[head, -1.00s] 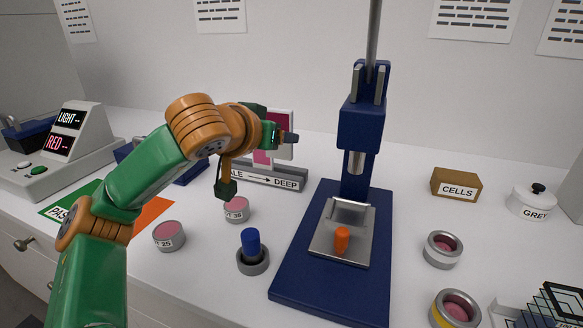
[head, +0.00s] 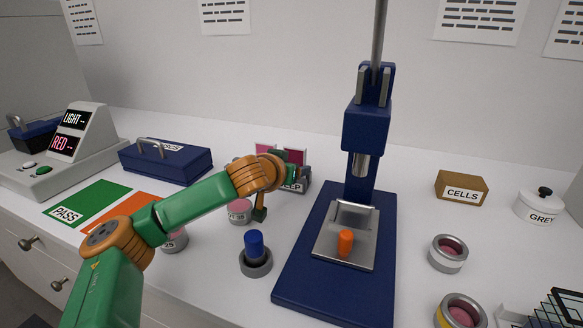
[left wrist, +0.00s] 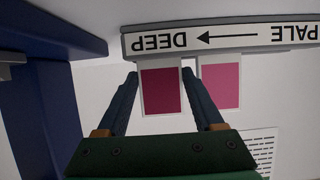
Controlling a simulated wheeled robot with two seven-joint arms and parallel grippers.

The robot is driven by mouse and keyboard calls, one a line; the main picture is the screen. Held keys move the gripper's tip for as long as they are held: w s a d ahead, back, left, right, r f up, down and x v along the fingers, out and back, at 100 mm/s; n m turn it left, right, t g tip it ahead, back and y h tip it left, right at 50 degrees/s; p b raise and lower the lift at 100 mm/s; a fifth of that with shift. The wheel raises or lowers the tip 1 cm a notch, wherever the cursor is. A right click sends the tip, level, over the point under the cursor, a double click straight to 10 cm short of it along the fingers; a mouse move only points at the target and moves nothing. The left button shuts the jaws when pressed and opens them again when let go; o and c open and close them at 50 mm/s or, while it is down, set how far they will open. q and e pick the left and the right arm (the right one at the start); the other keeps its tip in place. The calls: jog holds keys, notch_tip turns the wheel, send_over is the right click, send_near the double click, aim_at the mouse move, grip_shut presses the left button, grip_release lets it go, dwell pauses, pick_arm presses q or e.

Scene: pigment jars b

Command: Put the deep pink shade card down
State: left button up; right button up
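The deep pink shade card (left wrist: 161,92), dark pink with a pale border, stands upright at the DEEP end of the lettered rack (left wrist: 222,37), which appears upside down in the left wrist view. In the head view the card (head: 294,156) shows above my left gripper (head: 297,172). My left gripper (left wrist: 160,76) has one finger on each side of the card, with narrow gaps showing, so it looks open around it. A lighter pink card (left wrist: 221,86) stands beside it toward PALE. My arm hides most of the rack in the head view. My right gripper is not in view.
A blue press (head: 340,255) stands right of the rack. A blue case (head: 165,160), green PASS mat (head: 95,200) and orange mat (head: 125,207) lie left.

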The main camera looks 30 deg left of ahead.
pick_arm(q)
jog(key=shift+o, duration=0.4)
jog(key=shift+r, duration=0.1)
jog(key=shift+s+r, duration=0.15)
jog(key=b+v, duration=0.1)
jog(key=v, duration=1)
jog(key=shift+s, duration=0.3)
jog(key=shift+r, duration=0.2)
